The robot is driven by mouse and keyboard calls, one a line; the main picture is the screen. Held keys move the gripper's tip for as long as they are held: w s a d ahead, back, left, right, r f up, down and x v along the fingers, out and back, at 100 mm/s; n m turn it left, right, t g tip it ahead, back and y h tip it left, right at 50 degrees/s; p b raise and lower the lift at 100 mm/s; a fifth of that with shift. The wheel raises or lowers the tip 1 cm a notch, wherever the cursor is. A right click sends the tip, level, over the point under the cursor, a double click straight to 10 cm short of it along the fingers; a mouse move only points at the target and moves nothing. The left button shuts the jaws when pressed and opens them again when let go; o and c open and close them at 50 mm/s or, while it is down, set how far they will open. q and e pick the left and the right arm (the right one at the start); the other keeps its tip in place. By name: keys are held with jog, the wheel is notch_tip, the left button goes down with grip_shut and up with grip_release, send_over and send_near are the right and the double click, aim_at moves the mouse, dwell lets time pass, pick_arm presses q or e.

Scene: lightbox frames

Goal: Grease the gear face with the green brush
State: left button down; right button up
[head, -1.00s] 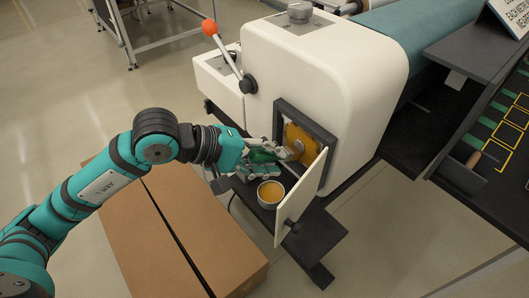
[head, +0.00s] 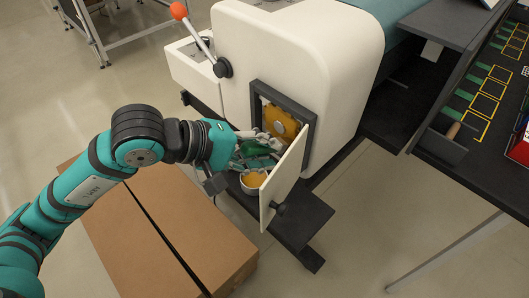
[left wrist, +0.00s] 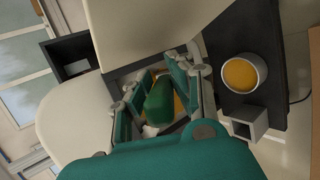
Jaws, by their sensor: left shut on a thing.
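The gear (head: 280,121) is a yellow-gold disc inside a dark square frame in the side of the white machine. My left gripper (head: 270,147) is just in front of the lower part of this opening, shut on the green brush (head: 257,148). In the left wrist view, the green brush (left wrist: 160,101) lies between the fingers, with a yellow surface partly showing behind it. The brush's tip is hard to make out, so I cannot tell whether it touches the gear. A round pot (head: 248,189) of yellow grease stands below the gripper. My right gripper is not in view.
The white door (head: 283,182) stands open right of my gripper. The white machine (head: 290,55) has an orange-knobbed lever (head: 196,32). A cardboard box (head: 170,235) is at the front left. A dark table (head: 480,150) with yellow outlines is at the right.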

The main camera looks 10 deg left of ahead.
pick_arm(q)
jog(key=shift+w+a+f+b, duration=0.1)
jog(key=shift+w+a+b, duration=0.45)
jog(key=shift+a, duration=0.2)
jog(key=w+a+b, duration=0.3)
jog(key=a, duration=0.1)
jog(key=shift+w+a, duration=0.3)
jog(key=shift+a, duration=0.1)
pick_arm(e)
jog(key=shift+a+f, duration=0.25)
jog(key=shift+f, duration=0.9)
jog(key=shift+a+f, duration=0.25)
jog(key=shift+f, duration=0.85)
